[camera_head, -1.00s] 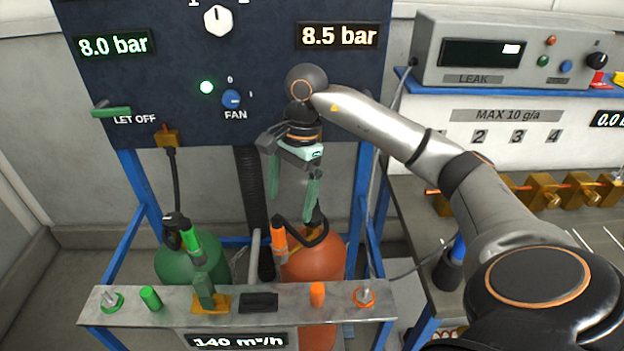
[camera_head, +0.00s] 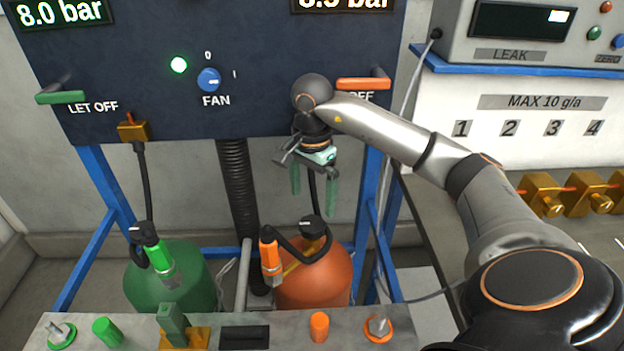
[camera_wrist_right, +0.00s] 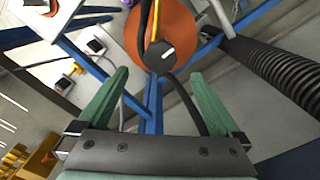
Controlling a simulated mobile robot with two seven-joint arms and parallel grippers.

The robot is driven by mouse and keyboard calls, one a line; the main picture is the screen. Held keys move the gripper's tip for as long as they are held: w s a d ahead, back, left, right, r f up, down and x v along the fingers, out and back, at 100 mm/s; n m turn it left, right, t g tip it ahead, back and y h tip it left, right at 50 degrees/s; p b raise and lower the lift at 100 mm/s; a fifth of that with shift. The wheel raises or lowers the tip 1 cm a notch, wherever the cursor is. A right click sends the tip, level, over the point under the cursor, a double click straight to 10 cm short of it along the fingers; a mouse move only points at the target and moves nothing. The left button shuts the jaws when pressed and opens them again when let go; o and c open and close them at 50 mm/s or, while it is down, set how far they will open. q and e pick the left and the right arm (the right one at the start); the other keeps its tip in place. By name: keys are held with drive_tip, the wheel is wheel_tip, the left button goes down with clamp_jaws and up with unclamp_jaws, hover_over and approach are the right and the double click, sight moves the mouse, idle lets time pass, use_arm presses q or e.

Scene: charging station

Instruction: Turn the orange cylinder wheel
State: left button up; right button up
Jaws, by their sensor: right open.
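The orange cylinder (camera_head: 315,279) stands in the blue frame, behind the front shelf, and also shows in the right wrist view (camera_wrist_right: 183,30). Its wheel is a black knob (camera_head: 312,226) on top; in the right wrist view the black wheel (camera_wrist_right: 160,57) carries a white mark. My right gripper (camera_head: 313,196) points down above the wheel, open, with green fingers and nothing between them. In the right wrist view, the wheel appears between and just beyond the fingertips (camera_wrist_right: 158,78), apart from both. My left gripper is not in view.
A green cylinder (camera_head: 172,279) stands left of the orange one. A black hose with an orange connector (camera_head: 270,256) hangs beside the wheel. A ribbed black duct (camera_head: 238,190) runs down behind. The front shelf (camera_head: 275,325) carries plugs. Blue posts flank the cylinders.

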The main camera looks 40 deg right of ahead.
sight(312, 223)
wheel_tip(312, 223, down, 8)
drive_tip(key=shift+r, duration=0.25)
drive_tip(key=shift+c, duration=0.4)
drive_tip(key=c, duration=1.2)
drive_tip(key=shift+c, duration=0.2)
